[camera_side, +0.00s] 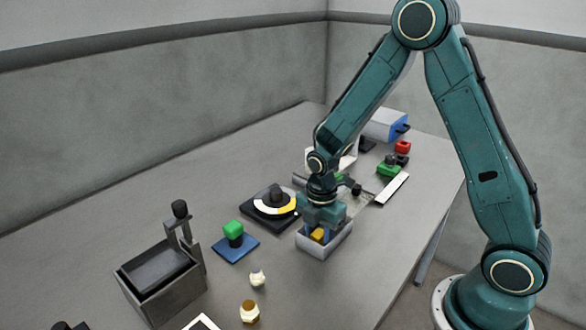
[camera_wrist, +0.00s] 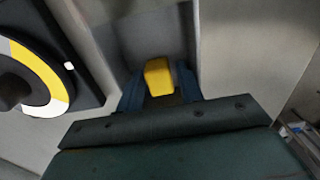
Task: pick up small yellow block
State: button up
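My gripper (camera_wrist: 160,92) points down into the bin. Its blue fingers stand apart on the left and right of the block in the wrist view. I cannot tell whether they touch the block or leave a small gap. The gripper body also shows above the bin in the side view (camera_side: 321,228). The lower part of the block is in shadow.
A black labeller with a yellow and white dial (camera_side: 274,203) stands close left of the bin. A dark grey box (camera_side: 160,282) is at front left. Red and green parts (camera_side: 389,168) lie at back right.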

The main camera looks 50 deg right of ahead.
aim_at(319, 233)
jog(key=shift+c, duration=0.5)
jog(key=c, duration=0.6)
jog(key=shift+c, duration=0.2)
notch_tip(319, 233, up, 20)
dwell(0.6)
